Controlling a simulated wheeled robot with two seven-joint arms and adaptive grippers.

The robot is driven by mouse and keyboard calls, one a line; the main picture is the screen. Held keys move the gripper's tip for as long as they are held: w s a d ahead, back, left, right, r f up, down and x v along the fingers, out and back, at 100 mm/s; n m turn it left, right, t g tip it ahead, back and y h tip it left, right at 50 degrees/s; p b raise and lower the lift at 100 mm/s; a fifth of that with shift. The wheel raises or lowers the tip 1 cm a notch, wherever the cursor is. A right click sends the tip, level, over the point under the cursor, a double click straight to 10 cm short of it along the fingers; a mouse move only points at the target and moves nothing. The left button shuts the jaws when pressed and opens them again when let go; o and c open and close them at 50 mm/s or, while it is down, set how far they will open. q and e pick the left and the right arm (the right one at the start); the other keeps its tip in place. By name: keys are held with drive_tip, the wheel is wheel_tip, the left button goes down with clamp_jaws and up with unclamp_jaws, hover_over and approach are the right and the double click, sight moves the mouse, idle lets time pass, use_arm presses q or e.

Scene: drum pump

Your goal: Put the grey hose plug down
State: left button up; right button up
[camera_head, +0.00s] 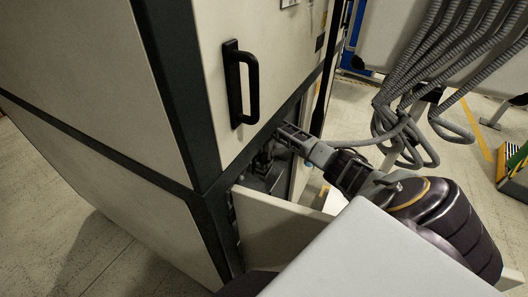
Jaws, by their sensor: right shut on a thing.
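My right gripper (293,137) reaches in from the right to the opening of the tall cabinet (248,120), just above the lowered door panel. It is shut on the grey hose plug, which is mostly hidden by the fingers and the shadow. A thin grey hose (358,142) runs from beside the gripper to the right, towards a hanging bundle. Dark fittings (262,162) show inside the opening, below and left of the fingers. I cannot tell whether the plug touches them. My left gripper is not in view.
The open lower door (280,225) stands out in front of the opening, under my right arm. A black handle (241,84) juts from the upper door. Several grey corrugated hoses (425,60) hang at the right. Free floor (480,200) lies at the far right.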

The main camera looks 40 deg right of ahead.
sight(264, 159)
drive_tip(key=shift+f, duration=0.35)
drive_tip(key=shift+f+b, duration=0.3)
drive_tip(key=shift+f, duration=0.1)
drive_tip(key=o, duration=0.8)
drive_tip(key=shift+r, duration=0.15)
drive_tip(key=shift+r+p, duration=0.4)
drive_tip(key=shift+r+b, duration=0.7)
drive_tip(key=shift+r, duration=2.9)
drive_tip(key=shift+s, duration=0.1)
